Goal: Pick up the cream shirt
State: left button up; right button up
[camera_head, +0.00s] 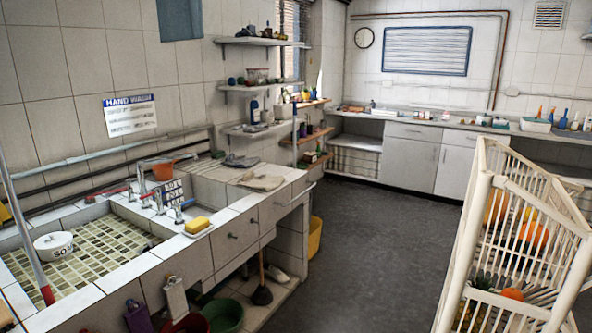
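A cream cloth (262,181), which looks like the folded cream shirt, lies flat on the tiled counter (222,180) to the right of the sink. It is small in the picture, so its folds and sleeves cannot be made out. Nothing is touching it from above. Neither of my grippers is in view.
A yellow sponge (197,225) sits on a dish at the counter's front edge. A grey item (241,160) lies behind the cloth. A white slatted rack (470,232) holding orange things stands at the right. The dark floor (375,240) between is clear.

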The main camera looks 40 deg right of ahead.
aim_at(263, 183)
jog(key=z, duration=1.1)
